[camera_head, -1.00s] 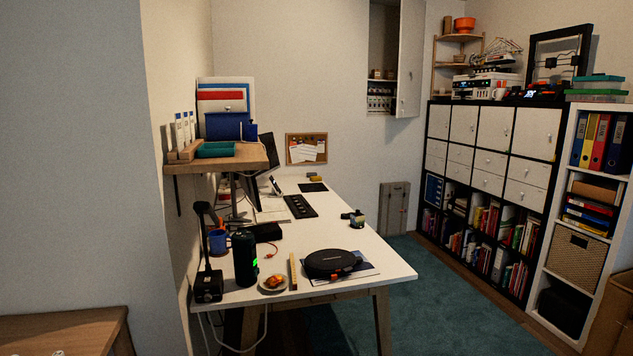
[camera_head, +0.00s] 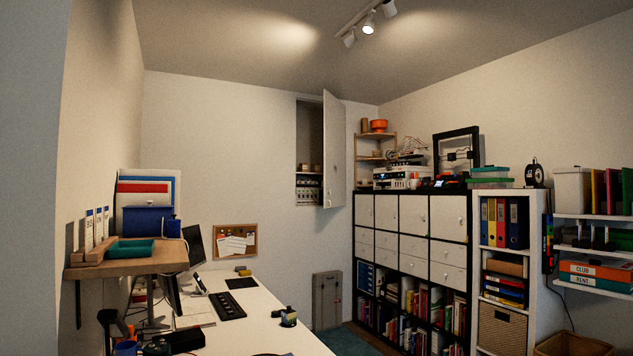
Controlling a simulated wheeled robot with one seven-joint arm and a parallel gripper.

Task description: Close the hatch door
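The hatch is a recessed wall cabinet (camera_head: 309,137) high on the far wall. Its white hatch door (camera_head: 334,150) is hinged on the right side and stands wide open, swung out into the room. Inside the opening, a few small items sit on a shelf above a panel of breakers (camera_head: 308,191). My gripper is not in view, and no part of my arm shows.
A white desk (camera_head: 262,311) runs along the left wall toward the hatch wall. A black-framed shelf unit (camera_head: 409,250) with white doors stands to the right of the hatch. A grey case (camera_head: 327,300) leans below it. Teal carpet (camera_head: 347,343) shows between desk and shelves.

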